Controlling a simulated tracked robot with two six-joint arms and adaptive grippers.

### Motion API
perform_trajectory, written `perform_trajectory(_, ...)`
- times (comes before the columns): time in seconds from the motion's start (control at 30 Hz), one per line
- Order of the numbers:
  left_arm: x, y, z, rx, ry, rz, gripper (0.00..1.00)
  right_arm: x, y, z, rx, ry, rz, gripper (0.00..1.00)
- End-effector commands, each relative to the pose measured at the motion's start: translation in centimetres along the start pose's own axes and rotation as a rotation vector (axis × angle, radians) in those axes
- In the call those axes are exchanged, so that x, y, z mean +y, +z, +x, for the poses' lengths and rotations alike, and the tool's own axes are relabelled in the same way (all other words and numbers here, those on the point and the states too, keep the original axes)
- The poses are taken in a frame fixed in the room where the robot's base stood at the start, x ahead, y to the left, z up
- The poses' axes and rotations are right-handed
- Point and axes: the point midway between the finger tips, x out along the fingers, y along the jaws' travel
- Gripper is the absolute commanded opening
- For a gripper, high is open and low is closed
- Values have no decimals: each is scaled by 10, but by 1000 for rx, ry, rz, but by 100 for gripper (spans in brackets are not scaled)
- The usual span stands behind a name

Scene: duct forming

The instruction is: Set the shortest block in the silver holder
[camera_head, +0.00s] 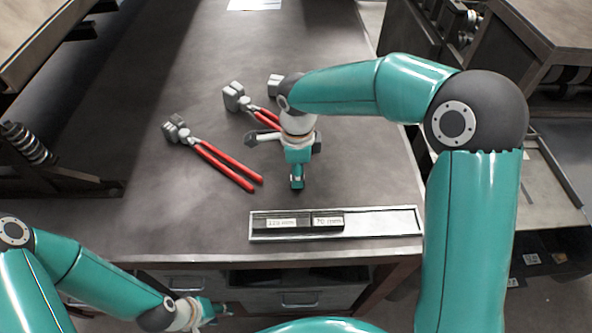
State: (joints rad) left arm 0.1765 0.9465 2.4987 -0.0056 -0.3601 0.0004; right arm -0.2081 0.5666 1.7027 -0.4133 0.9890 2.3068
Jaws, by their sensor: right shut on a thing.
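The silver holder (385,222) is a shallow tray near the table's front edge. Two dark labelled blocks lie end to end in its left and middle part: a longer one (268,228) and a shorter one marked 70 mm (328,229). The right end of the holder is empty. My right gripper (297,180) points down above the table, behind the holder, and is shut on a small dark block (297,186), mostly hidden by the fingers. My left gripper (218,309) is low at the front left, below the table edge, away from the blocks; its opening is unclear.
Two red-handled pliers-like tools, the left one (215,157) fully visible and the other (240,100) partly behind my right arm, lie on the grey table (150,235). The table's left front is clear. Drawers (300,299) are below the edge.

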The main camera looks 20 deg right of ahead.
Motion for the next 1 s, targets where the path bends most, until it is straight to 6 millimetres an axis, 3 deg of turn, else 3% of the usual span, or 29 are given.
perform_trajectory(0.53,1,0,-3,0,0,0,40,0,0,-5,-1,-2,1,0)
perform_trajectory(1.0,13,0,-37,0,0,0,40,0,0,-59,-2,-2,1,0)
